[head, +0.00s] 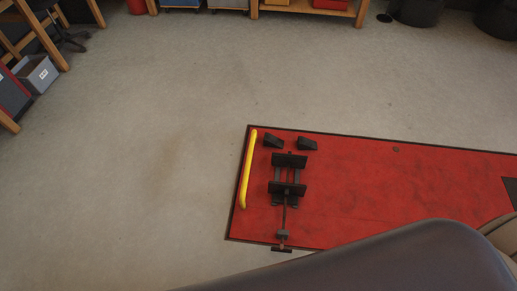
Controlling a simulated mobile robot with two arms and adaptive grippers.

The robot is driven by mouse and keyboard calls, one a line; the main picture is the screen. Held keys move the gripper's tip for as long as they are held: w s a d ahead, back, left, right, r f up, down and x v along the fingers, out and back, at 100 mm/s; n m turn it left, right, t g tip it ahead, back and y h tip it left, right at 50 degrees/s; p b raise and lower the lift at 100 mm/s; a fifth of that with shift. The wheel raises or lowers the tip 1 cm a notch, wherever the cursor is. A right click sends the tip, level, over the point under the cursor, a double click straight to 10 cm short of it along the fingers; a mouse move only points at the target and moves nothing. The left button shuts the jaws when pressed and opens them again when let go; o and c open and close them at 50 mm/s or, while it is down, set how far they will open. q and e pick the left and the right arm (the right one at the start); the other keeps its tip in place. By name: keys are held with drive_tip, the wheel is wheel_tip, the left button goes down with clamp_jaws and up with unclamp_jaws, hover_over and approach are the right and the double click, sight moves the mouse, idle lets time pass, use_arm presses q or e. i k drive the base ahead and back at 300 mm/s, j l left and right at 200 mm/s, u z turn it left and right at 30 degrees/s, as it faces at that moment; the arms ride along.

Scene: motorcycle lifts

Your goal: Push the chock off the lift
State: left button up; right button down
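The lift (360,190) is a flat red platform with a dark edge, at the right of the head view. Two small black wedge-shaped chocks lie near its far left corner: a left one (272,140) and a right one (307,143), a small gap apart. Just nearer than them, a black clamp-like frame (288,188) with a long rod stands on the lift. Its rod reaches the near edge. Neither of my grippers is in view.
A yellow bar (248,170) runs along the lift's left end. A large dark rounded shape (400,262) covers the lift's near right part. Open grey floor (120,180) lies left of and beyond the lift. A grey box (37,74) and wooden shelving (310,8) stand farther off.

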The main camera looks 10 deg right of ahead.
sight(269, 140)
drive_tip(key=i+j+u, duration=0.25)
drive_tip(key=j, duration=0.3)
drive_tip(key=i+j+u, duration=0.3)
drive_tip(key=j, duration=0.2)
drive_tip(key=i+j+u, duration=0.25)
drive_tip(key=i+j, duration=0.15)
drive_tip(key=i+z, duration=0.5)
drive_tip(key=i+j+z, duration=0.35)
drive_tip(key=i+z, duration=0.15)
drive_tip(key=i, duration=0.15)
